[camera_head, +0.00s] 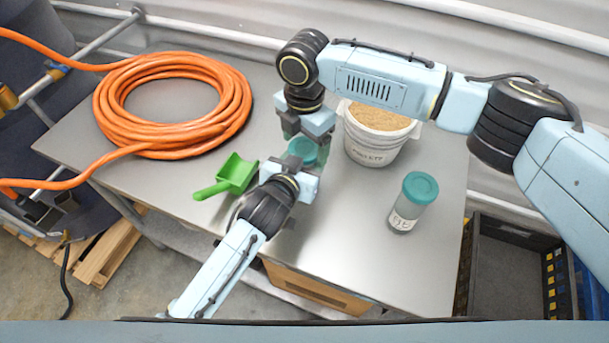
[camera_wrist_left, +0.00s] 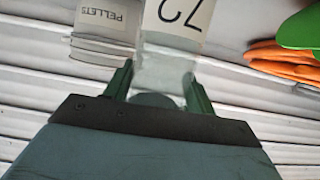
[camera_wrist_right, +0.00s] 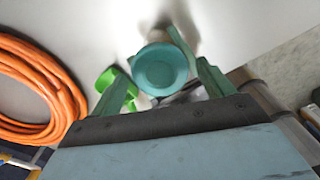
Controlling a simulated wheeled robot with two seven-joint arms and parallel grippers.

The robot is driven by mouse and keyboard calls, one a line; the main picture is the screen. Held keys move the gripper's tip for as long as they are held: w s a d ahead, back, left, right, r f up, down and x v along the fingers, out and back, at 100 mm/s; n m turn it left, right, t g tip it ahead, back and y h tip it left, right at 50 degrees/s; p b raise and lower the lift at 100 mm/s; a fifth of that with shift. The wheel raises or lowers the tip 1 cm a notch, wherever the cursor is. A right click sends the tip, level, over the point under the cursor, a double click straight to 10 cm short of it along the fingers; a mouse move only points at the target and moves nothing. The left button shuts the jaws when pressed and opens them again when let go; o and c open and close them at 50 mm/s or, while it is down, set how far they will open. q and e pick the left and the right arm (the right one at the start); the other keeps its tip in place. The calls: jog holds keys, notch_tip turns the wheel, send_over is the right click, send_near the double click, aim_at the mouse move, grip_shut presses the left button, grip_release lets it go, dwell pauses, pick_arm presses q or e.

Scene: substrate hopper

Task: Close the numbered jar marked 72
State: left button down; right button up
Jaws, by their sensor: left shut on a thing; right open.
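The jar marked 72 (camera_wrist_left: 175,30) is clear with a white label, seen upside down in the left wrist view. My left gripper (camera_head: 297,168) is shut on this jar, with one finger on each side (camera_wrist_left: 155,82). A round teal lid (camera_head: 303,150) shows at the jar's top, partly hidden by my grippers in the head view. In the right wrist view the lid (camera_wrist_right: 160,68) lies between the fingers of my open right gripper (camera_wrist_right: 160,82). My right gripper is above the jar in the head view (camera_head: 306,138). I cannot tell how firmly the lid sits.
A second jar with a teal lid (camera_head: 415,200) stands at the table's right. A white pellet bucket (camera_head: 370,150) stands behind the grippers. A green scoop (camera_head: 232,175) and coiled orange hose (camera_head: 170,148) lie to the left. The table's front right (camera_head: 400,270) is clear.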

jog(key=shift+f, duration=0.25)
jog(key=c, duration=1)
jog(key=m, duration=0.3)
jog(key=o, duration=1.1)
